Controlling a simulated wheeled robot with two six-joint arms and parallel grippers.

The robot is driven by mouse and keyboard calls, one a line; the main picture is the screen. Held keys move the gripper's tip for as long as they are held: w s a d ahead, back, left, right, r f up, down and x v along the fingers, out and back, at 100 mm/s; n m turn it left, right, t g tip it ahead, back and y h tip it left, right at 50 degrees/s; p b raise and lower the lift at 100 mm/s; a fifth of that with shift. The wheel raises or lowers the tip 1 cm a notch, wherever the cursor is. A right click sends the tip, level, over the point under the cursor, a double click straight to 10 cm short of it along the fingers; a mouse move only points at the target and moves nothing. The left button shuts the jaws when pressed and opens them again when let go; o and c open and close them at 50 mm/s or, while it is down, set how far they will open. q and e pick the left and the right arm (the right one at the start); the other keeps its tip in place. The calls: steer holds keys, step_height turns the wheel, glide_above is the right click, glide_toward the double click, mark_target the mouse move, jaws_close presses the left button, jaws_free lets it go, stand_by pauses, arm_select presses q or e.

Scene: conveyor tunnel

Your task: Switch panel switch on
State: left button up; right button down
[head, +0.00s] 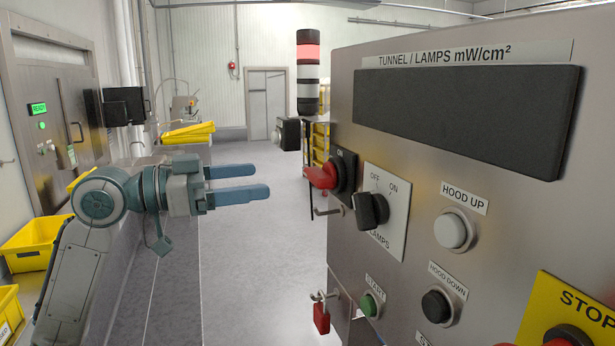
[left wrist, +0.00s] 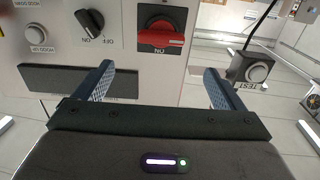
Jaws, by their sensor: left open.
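A red rotary switch (head: 322,177) on a black base sits at the left edge of the grey control panel (head: 400,290). Its ON label is at the top, and its red handle lies crosswise, not towards ON. It also shows in the left wrist view (left wrist: 162,40), upside down. A black LAMPS knob (head: 371,210) with OFF and ON marks sits to its right; it is also in the wrist view (left wrist: 91,20). My left gripper (head: 258,181) is open and empty, left of the red switch and apart from it. My right gripper is not in view.
The panel display (head: 465,115) is dark. HOOD UP (head: 453,231), HOOD DOWN (head: 437,306) and START (head: 371,303) buttons and a yellow STOP plate (head: 565,300) are near. A red padlock (head: 321,315) hangs below. The floor (head: 270,270) between gripper and panel is free.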

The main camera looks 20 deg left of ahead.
mark_target(310, 174)
arm_select(q)
steer(key=p+x, duration=0.4)
steer(key=x, duration=0.4)
steer(key=shift+w+d+r, duration=0.1)
steer(key=shift+w+d, duration=0.05)
steer(key=shift+w, duration=0.05)
steer(key=shift+p+x, duration=0.45)
steer(key=shift+x, duration=0.55)
steer(key=shift+f, duration=0.2)
steer(key=c, duration=1)
